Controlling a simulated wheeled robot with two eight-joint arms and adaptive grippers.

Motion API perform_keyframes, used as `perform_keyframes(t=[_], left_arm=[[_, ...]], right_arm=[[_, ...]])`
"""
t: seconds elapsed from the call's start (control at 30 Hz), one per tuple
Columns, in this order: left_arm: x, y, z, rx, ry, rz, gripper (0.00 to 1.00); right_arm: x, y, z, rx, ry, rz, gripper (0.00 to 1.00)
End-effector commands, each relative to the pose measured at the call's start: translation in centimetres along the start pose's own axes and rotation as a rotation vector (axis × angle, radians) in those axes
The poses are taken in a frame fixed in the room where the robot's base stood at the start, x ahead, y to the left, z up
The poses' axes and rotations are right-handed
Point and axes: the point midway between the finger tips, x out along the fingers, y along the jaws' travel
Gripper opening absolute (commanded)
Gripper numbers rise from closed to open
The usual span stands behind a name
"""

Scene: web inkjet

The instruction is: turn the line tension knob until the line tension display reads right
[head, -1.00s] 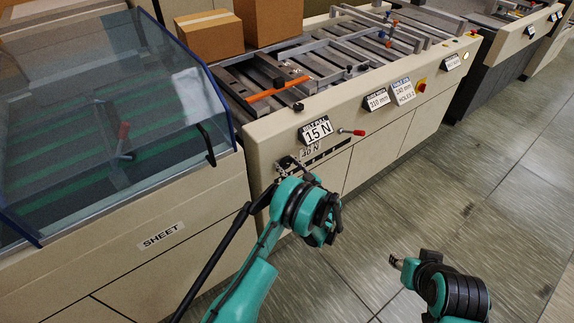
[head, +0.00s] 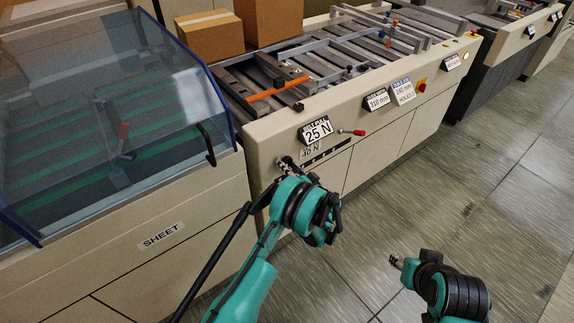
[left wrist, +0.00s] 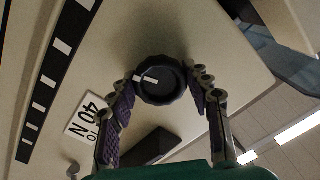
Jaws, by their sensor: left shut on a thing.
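The round dark knob (left wrist: 160,90) with a white pointer mark shows in the left wrist view, on the beige machine panel. My left gripper (left wrist: 164,78) has a finger on each side of it and is shut on it. In the head view the left gripper (head: 286,164) is at the panel and hides most of the knob. The display (head: 318,130) above it reads 25 N; its small heading is hard to read. A 40 N label (head: 310,153) sits below the display and also shows in the left wrist view (left wrist: 91,117). My right gripper (head: 397,262) is over the floor, away from the machine.
A red-tipped lever (head: 352,132) sticks out right of the display. Other signs (head: 390,96) are further right, with a red switch (head: 422,86). A clear-covered sheet unit (head: 120,120) stands at left. The floor at right is open.

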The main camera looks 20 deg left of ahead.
Motion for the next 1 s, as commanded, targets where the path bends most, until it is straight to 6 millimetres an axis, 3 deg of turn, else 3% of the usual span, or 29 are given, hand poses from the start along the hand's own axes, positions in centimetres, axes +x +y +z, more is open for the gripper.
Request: perform_keyframes(t=[0.3, 0.83, 0.87, 0.9, 0.93, 1.0], left_arm=[[0.02, -0.01, -0.01, 0.127, 0.000, 0.000, 0.20], [0.02, -0.01, -0.01, 0.153, 0.000, 0.000, 0.20], [0.02, -0.01, -0.01, 0.153, 0.000, 0.000, 0.51], [0.02, 0.00, -0.01, 0.153, 0.000, 0.001, 0.62], [0.02, 0.00, -0.01, 0.153, 0.000, 0.001, 0.70], [0.02, -0.01, -0.01, 0.153, 0.000, 0.000, 0.70]], right_arm=[[0.00, 0.00, 0.00, 0.000, 0.000, 0.000, 0.40], [0.00, 0.00, 0.00, 0.000, 0.000, 0.000, 0.40], [0.00, 0.00, 0.00, 0.000, 0.000, 0.000, 0.40], [0.00, 0.00, 0.00, 0.000, 0.000, 0.000, 0.40], [0.00, 0.00, 0.00, 0.000, 0.000, 0.000, 0.40], [0.00, 0.00, 0.00, 0.000, 0.000, 0.000, 0.40]])
